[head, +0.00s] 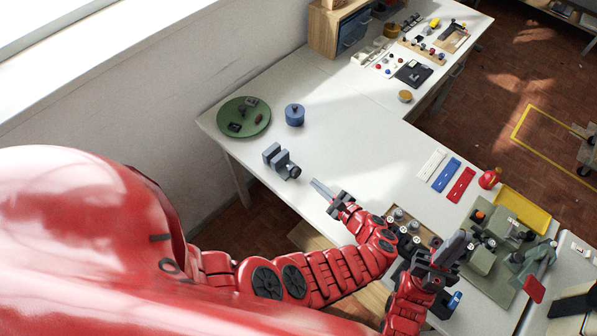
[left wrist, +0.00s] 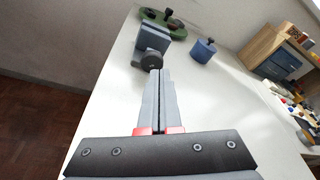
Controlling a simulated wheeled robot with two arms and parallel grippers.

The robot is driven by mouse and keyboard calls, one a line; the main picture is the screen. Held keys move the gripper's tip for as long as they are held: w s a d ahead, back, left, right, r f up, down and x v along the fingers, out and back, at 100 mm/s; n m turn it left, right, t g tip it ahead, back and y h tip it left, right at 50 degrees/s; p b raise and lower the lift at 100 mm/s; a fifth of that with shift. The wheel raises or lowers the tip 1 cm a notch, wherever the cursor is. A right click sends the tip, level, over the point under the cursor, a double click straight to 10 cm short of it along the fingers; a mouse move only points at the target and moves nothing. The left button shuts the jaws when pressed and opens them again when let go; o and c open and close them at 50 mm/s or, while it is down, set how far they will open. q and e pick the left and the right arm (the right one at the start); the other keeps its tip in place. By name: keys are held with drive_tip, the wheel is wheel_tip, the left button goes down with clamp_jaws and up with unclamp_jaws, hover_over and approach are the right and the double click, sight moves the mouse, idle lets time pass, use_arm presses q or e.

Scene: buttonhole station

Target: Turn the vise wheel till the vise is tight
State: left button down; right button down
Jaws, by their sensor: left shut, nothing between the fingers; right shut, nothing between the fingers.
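The grey vise (head: 280,158) sits on the white table near its left front edge. Its dark round wheel (head: 294,172) faces my left gripper. In the left wrist view the vise (left wrist: 152,38) is at the upper middle, with the wheel (left wrist: 151,61) just beyond the fingertips. My left gripper (head: 316,184) is shut and empty, its long grey fingers pointing at the wheel, with a small gap showing in the head view. I cannot tell the width of the vise's jaw gap. My right gripper (head: 459,240) is shut and empty, over the right work area.
A green round tray (head: 262,124) with small parts and a blue round pot (head: 294,115) stand behind the vise. Red, blue and white strips (head: 461,185) and a yellow tray (head: 523,211) lie to the right. The table between is clear.

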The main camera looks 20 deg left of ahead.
sight(296, 173)
use_arm(q)
drive_tip(key=shift+w+a+r, duration=0.1)
drive_tip(key=shift+a, duration=0.5)
drive_tip(key=a, duration=0.1)
drive_tip(key=w+a, duration=0.1)
drive_tip(key=a, duration=0.1)
drive_tip(key=a+p, duration=0.1)
drive_tip(key=shift+w+a, duration=0.35)
drive_tip(key=shift+a, duration=0.05)
drive_tip(key=shift+w+a, duration=0.15)
drive_tip(key=shift+a, duration=0.15)
drive_tip(key=shift+f+b, duration=0.25)
drive_tip(key=shift+b, duration=0.05)
